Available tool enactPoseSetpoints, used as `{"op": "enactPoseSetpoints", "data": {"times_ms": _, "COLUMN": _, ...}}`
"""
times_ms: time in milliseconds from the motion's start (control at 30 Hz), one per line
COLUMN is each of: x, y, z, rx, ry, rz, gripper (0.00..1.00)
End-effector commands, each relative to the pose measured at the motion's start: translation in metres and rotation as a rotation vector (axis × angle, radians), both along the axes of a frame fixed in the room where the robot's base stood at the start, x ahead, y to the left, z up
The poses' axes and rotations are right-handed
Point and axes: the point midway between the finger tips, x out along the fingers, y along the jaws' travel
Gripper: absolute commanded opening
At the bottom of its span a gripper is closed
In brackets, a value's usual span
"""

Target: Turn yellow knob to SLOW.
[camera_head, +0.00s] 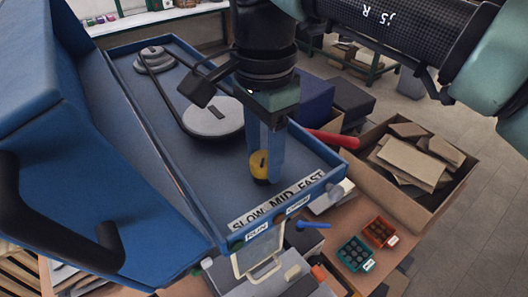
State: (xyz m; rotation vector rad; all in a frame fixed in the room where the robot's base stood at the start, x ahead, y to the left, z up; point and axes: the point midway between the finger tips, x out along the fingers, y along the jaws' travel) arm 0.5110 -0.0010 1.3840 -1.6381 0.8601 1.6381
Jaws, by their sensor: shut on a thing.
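The yellow knob (257,166) stands on the blue machine tray (215,175), near its front right part. My gripper (265,172) points down at it, with its blue fingers shut on the knob and partly hiding it. A white strip printed SLOW, MID, FAST (277,201) runs along the tray's front edge, with SLOW at left and FAST at right. A small dark mark shows on the knob, but I cannot tell which word it points to.
Grey pulleys (213,117) with a dark belt lie behind the knob. A red handle (333,138) sticks out at the tray's right side. The raised blue cover (40,90) stands at left. A carton (410,165) and small bins (355,253) lie beyond at right.

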Motion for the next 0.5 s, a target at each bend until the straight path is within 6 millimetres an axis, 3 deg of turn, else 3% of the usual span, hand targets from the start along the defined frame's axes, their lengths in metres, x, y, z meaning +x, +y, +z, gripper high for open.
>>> {"op": "enactPoseSetpoints", "data": {"times_ms": 500, "x": -0.0002, "y": -0.0001, "z": -0.0005, "rx": -0.001, "ry": 0.002, "rz": 0.192, "gripper": 0.00}}
